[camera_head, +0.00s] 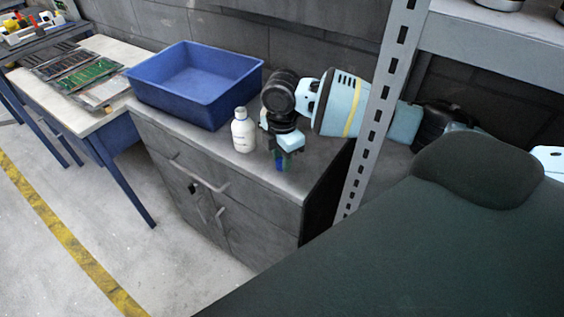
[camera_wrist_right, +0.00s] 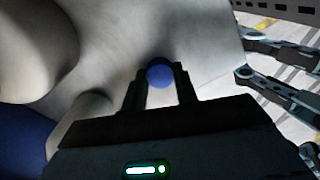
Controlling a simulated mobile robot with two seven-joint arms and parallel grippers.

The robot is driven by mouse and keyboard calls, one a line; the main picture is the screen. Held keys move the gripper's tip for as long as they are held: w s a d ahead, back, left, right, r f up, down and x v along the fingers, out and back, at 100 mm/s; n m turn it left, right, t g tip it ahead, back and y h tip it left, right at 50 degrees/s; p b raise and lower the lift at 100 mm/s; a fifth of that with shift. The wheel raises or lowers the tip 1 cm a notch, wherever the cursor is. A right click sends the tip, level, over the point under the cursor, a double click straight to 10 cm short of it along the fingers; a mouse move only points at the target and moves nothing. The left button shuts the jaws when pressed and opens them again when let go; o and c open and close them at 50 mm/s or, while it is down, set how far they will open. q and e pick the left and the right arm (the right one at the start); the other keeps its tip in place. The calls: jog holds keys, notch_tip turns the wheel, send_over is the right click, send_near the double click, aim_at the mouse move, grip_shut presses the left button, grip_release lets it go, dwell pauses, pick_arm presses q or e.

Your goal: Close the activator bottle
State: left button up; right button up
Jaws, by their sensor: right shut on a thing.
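A white bottle (camera_head: 243,133) with a label stands upright on the grey cabinet, in front of the blue bin; I cannot tell whether its narrow pale top is open. My right gripper (camera_head: 283,162) points down just right of the bottle, apart from it, near the cabinet's front edge. It is shut on a small blue thing (camera_head: 281,165), perhaps a cap. In the right wrist view the blue thing (camera_wrist_right: 160,73) shows as a round piece between the fingertips (camera_wrist_right: 160,85). A pale rounded shape (camera_wrist_right: 82,118) at lower left there may be the bottle. My left gripper is not in view.
The blue bin (camera_head: 200,108) stands empty behind the bottle on the cabinet top (camera_head: 310,172). A slotted shelf post (camera_head: 385,90) rises in front of my right arm. A workbench (camera_head: 115,55) with a green board stands at left.

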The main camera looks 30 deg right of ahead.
notch_tip(320, 180, up, 10)
dwell(0.6)
dwell(0.4)
jog(key=s+a+m, duration=0.1)
jog(key=a+m, duration=0.3)
jog(key=m, duration=0.5)
jog(key=s+a+f+m, duration=0.1)
jog(key=a+m, duration=0.3)
jog(key=m, duration=0.5)
jog(key=shift+s+a, duration=0.15)
jog(key=shift+s, duration=0.2)
